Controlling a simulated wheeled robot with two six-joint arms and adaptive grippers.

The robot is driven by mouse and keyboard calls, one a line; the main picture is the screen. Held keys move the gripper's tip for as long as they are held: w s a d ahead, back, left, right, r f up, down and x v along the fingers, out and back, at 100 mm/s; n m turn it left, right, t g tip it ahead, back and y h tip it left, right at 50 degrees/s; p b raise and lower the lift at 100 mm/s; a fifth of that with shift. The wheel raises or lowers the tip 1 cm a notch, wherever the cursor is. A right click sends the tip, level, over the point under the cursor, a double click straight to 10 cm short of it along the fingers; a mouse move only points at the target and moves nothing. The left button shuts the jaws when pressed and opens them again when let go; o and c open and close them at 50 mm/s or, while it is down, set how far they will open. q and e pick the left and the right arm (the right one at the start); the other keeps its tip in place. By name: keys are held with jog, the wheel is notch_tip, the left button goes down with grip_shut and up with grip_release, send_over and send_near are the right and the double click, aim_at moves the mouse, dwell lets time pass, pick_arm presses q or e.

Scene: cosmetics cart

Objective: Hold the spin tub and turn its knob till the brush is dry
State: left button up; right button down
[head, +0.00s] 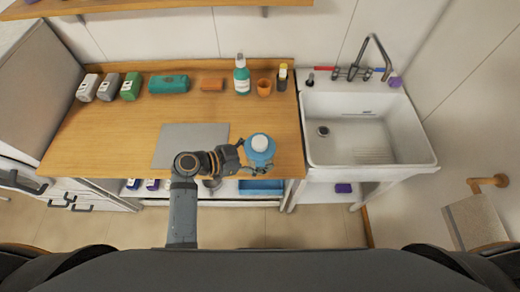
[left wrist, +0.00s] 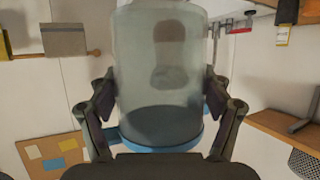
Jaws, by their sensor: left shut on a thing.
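The spin tub (head: 262,158) has a blue top with a round white knob (head: 260,142) on it in the head view. It is at the front right part of the wooden counter, near its edge. My left gripper (head: 254,162) is shut around the tub's side. In the left wrist view the tub (left wrist: 150,115) is a cloudy see-through cylinder with a blue rim, between my two fingers. A dark blurred shape (left wrist: 170,65) shows through its wall; I cannot tell surely that it is the brush. My right gripper is not in view.
A grey mat (head: 185,140) lies on the counter (head: 100,135) left of the tub. Bottles, a teal pack (head: 168,84), an orange block (head: 212,84) and an orange cup (head: 264,87) line the back. A white sink (head: 350,158) stands right. A blue tray (head: 262,187) is on the shelf below.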

pick_arm(q)
jog(key=shift+w+f, duration=0.1)
jog(key=shift+w+f+b, duration=0.15)
jog(key=shift+f+b, duration=0.1)
jog(key=shift+b, duration=0.2)
jog(key=w+f+b, duration=0.5)
jog(key=w+b, duration=0.1)
jog(key=b, duration=0.1)
jog(key=w+f+b, duration=0.6)
jog(key=b, duration=0.2)
jog(key=shift+w+f+b, duration=0.35)
jog(key=shift+w+b, duration=0.4)
jog(key=shift+b, duration=0.1)
jog(key=shift+f, duration=0.3)
jog(key=shift+r, duration=0.1)
